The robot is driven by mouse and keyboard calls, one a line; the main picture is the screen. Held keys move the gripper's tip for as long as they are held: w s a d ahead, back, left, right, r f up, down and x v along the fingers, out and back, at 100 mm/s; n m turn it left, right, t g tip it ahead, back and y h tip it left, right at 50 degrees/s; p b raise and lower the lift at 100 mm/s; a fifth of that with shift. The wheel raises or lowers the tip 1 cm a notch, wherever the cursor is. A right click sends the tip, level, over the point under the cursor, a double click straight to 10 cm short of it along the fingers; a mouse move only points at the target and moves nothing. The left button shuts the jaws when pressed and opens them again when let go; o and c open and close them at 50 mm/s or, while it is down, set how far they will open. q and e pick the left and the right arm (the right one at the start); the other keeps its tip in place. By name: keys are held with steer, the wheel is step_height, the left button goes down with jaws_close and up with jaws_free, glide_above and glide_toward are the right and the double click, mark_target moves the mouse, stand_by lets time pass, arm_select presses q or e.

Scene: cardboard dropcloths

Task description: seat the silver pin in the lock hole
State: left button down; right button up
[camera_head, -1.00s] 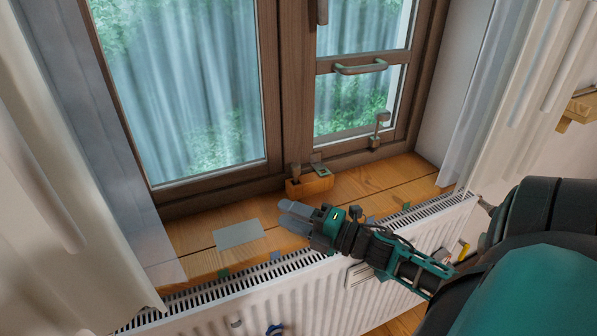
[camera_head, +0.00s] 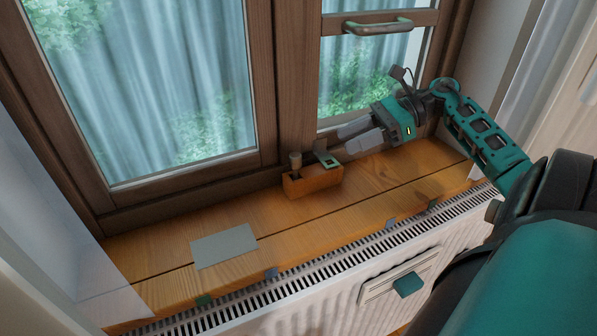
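A small wooden block (camera_head: 313,183) stands on the sill against the window frame. I cannot tell for sure which is the silver pin. My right gripper (camera_head: 350,137) is above and right of the block, its two grey fingers pointing left and slightly apart. I see nothing between them. No lock hole can be made out; my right gripper and arm cover the lower right of the window frame. My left gripper is not in view.
A grey flat plate (camera_head: 225,246) lies on the wooden sill (camera_head: 375,178), left of the block. A white radiator (camera_head: 330,265) runs below. A metal handle (camera_head: 378,26) crosses the upper window. The sill's middle is clear.

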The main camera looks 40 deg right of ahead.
mark_target(295, 166)
steer(key=x, duration=1.3)
steer(key=shift+w+f, duration=0.15)
steer(key=shift+f, duration=0.15)
jaws_close()
